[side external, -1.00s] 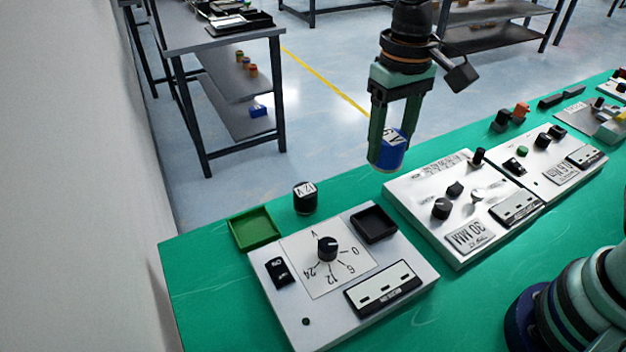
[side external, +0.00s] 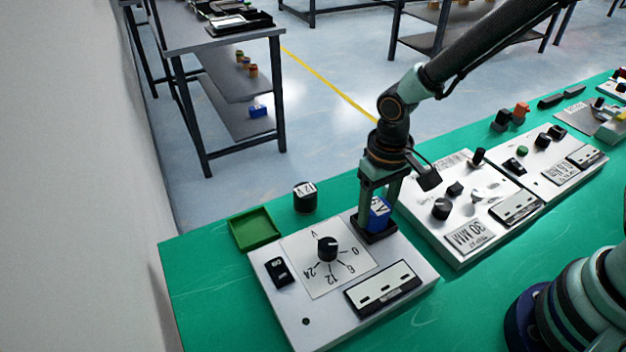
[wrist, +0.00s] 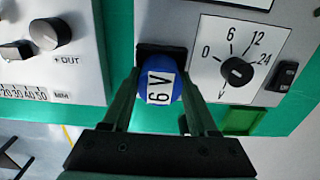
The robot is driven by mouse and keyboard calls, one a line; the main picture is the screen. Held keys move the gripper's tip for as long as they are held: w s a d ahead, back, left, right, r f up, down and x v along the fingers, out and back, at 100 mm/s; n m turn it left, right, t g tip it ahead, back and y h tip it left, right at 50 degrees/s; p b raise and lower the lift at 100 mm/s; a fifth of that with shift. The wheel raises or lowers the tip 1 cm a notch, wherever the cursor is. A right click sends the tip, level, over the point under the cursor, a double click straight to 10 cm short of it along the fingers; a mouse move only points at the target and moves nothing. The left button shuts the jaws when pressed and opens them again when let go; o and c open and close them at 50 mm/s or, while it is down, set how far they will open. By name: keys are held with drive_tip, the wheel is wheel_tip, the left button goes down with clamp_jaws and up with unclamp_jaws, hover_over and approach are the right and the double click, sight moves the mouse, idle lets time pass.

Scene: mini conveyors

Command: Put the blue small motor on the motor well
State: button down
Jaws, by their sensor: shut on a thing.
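The blue small motor (side external: 379,213) is a short blue cylinder with a white "6 V" label. My gripper (side external: 378,217) is shut on it, one finger on each side, in the side view. The motor well is a black square recess (side external: 377,238) at the back right corner of the white voltage-dial panel. The motor is at the well, its lower end at or inside the rim; how deep it sits is hidden. In the wrist view the blue motor (wrist: 160,86) is between my fingers, with the black well (wrist: 160,50) partly showing behind it.
A black "12 V" motor (side external: 305,198) stands behind the panel, beside a green tray (side external: 254,229). The dial (side external: 328,249) is just left of the well. A second white panel (side external: 462,218) with knobs stands close on the right.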

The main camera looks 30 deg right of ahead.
sight(378, 206)
drive_tip(key=shift+f, duration=0.15)
drive_tip(key=shift+c, duration=0.9)
unclamp_jaws()
wheel_tip(378, 206, up, 12)
drive_tip(key=f, duration=0.1)
drive_tip(key=s+d+r+t, duration=0.2)
drive_tip(key=d+r, duration=0.2)
drive_tip(key=d, duration=0.3)
drive_tip(key=s+d+r+t, duration=0.2)
drive_tip(key=d+r+t, duration=0.1)
drive_tip(key=d+r, duration=0.2)
drive_tip(key=shift+s+d+t, duration=0.2)
drive_tip(key=shift+d+t, duration=0.1)
drive_tip(key=shift+d, duration=0.6)
drive_tip(key=shift+r, duration=0.1)
